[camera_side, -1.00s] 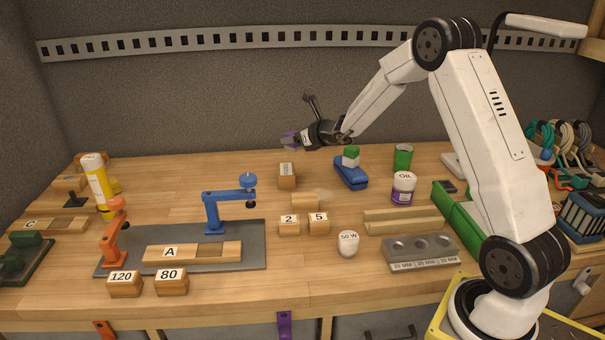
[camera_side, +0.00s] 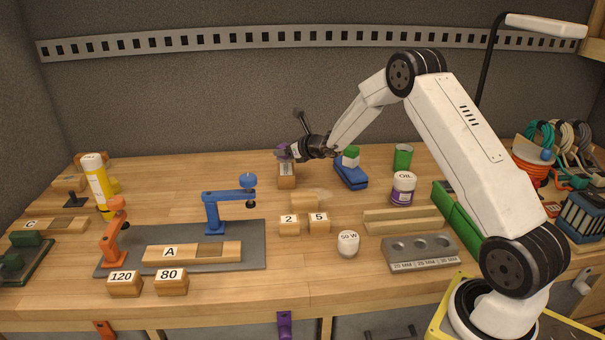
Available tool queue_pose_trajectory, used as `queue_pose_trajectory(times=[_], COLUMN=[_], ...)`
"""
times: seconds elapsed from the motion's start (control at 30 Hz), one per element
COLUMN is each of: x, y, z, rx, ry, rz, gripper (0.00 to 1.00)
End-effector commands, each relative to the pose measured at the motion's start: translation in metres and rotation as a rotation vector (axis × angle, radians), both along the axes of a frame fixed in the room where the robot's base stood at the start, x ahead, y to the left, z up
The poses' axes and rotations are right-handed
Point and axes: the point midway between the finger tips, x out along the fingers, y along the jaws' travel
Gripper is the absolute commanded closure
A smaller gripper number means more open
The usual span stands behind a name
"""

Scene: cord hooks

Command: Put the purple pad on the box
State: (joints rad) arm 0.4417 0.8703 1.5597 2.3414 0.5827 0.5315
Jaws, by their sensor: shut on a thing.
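My gripper (camera_side: 291,153) is at the back middle of the bench, shut on the purple pad (camera_side: 282,151). Only a small part of the pad shows past the jaws. A small upright wooden box (camera_side: 286,182) with a white label stands directly below the pad in the picture. The gripper and pad cover the box's top edge. I cannot tell whether the pad touches the box or is slightly above it.
Just right of the box is a blue block (camera_side: 351,176) with a green and white piece on top. A green can (camera_side: 403,157) and an oil jar (camera_side: 403,188) stand further right. Small blocks marked 2 (camera_side: 289,225) and 5 (camera_side: 319,224) are in front.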

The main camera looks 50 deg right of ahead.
Motion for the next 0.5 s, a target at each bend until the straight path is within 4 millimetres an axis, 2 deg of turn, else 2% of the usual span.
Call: queue_pose_trajectory(times=[0.2, 0.5], x=[0.000, 0.000], y=[0.000, 0.000], z=[-0.025, -0.030], rx=[0.001, 0.000], ry=[0.001, 0.000], rz=[0.001, 0.000], gripper=[0.99, 0.99])
